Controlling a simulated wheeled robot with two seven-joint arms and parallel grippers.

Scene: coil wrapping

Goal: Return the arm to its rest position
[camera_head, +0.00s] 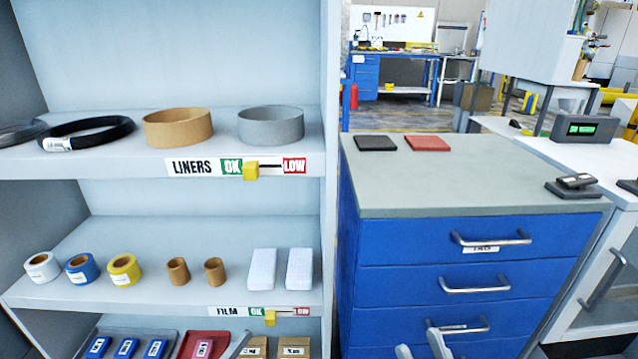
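My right gripper (421,347) shows at the bottom edge, in front of the blue drawer cabinet. Its two grey fingertips stand apart with nothing seen between them. The rest of the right arm is below the picture. Of my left gripper only a grey piece (238,345) shows at the bottom edge, in front of the lowest shelf near the red tray. Whether it is open or shut does not show.
On the left a shelf unit (200,235) holds a black coil (87,132), tan ring (178,127), grey ring (271,125) and tape rolls. The blue cabinet (460,265) has protruding handles; black and red pads (428,143) lie on top. A white bench stands at right.

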